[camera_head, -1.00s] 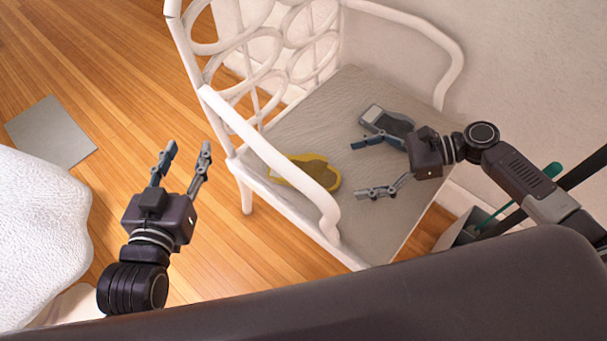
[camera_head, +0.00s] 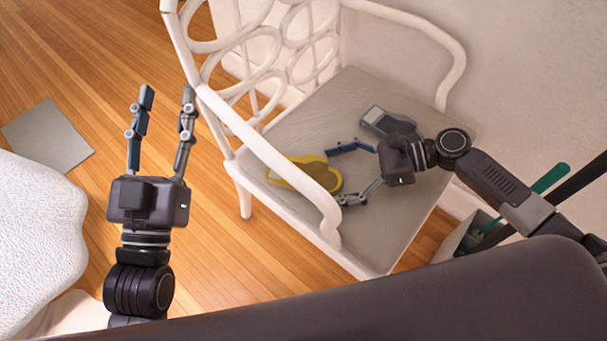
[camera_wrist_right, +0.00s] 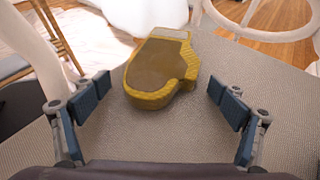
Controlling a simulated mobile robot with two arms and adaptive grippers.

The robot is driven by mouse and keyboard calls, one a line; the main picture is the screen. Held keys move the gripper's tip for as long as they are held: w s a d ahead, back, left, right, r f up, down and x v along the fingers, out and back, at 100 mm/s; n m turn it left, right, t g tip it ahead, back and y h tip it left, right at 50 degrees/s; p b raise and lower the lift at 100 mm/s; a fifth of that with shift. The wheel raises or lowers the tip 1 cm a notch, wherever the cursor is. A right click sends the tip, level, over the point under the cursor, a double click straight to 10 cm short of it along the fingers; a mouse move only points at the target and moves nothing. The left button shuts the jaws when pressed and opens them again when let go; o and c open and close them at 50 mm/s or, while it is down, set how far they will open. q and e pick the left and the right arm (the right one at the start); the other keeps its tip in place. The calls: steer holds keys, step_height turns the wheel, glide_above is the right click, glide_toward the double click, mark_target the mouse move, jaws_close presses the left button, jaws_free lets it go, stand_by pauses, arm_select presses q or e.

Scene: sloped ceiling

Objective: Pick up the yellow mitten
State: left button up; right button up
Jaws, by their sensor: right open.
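The yellow mitten (camera_head: 307,174) lies on the seat of the white chair (camera_head: 330,120), partly hidden in the head view by the chair's armrest. In the right wrist view the mitten (camera_wrist_right: 160,70) shows whole, with a brown-yellow face, a yellow edge and a pale cuff. My right gripper (camera_head: 338,173) is open over the seat, just to the right of the mitten. In the wrist view the mitten lies ahead, between and beyond its fingertips (camera_wrist_right: 160,92), untouched. My left gripper (camera_head: 167,92) is open and empty over the floor, left of the chair.
A grey device-like item (camera_head: 388,122) lies on the seat behind my right gripper. The chair's armrest (camera_head: 270,158) and looped back (camera_head: 262,60) stand close to the mitten. A container (camera_head: 462,238) with a green-handled item is at the right. Wooden floor lies left of the chair.

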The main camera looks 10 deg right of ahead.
steer(key=shift+a, duration=0.1)
steer(key=c, duration=1.4)
steer(key=shift+r, duration=0.15)
